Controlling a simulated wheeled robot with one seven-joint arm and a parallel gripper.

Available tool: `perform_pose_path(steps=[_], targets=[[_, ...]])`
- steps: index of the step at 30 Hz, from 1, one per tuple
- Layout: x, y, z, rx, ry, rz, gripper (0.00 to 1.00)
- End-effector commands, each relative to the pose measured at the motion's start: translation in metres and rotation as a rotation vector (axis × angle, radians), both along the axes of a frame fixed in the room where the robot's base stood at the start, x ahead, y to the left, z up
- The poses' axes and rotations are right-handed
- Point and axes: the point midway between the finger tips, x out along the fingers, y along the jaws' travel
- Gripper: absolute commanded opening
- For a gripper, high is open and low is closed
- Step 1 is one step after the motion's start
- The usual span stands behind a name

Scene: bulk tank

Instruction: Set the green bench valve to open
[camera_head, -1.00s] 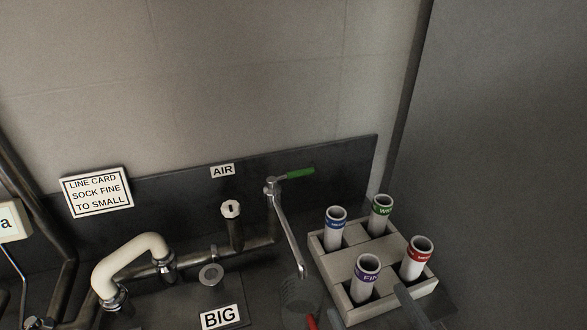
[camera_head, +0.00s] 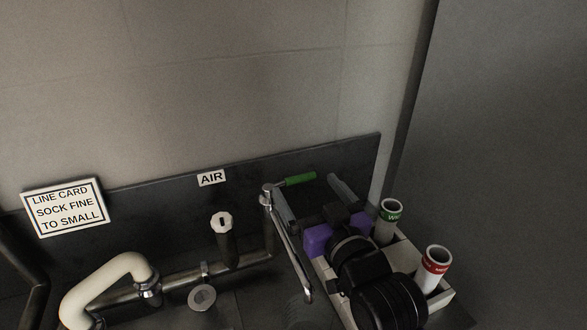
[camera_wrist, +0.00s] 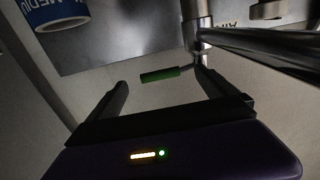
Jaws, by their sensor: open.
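The green bench valve handle (camera_head: 300,180) sticks out to the right from the top of a silver upright tap (camera_head: 268,195) by the back panel. In the wrist view the green handle (camera_wrist: 160,75) lies crosswise between my fingertips. My gripper (camera_head: 307,188) is open, with one finger on each side of the handle and nothing held. In the wrist view both dark fingers of my gripper (camera_wrist: 165,78) are spread apart. I cannot tell whether either finger touches the handle.
A long silver spout (camera_head: 290,250) hangs down from the tap, close to my left finger. A rack (camera_head: 440,296) with green-banded (camera_head: 389,220) and red-banded (camera_head: 433,270) tubes stands at right, partly hidden by my arm. A white-knobbed valve (camera_head: 221,224) stands left.

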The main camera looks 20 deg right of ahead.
Motion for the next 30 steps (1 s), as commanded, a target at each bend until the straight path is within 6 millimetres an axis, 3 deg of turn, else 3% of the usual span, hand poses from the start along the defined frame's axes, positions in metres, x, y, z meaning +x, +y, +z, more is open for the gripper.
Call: perform_pose_path(steps=[13,26,30], targets=[[0.062,0.000,0.001,0.000,-0.003,0.000,0.96],[0.073,0.000,0.000,0.000,-0.002,0.000,0.96],[0.073,0.000,0.000,0.000,-0.002,0.000,0.70]])
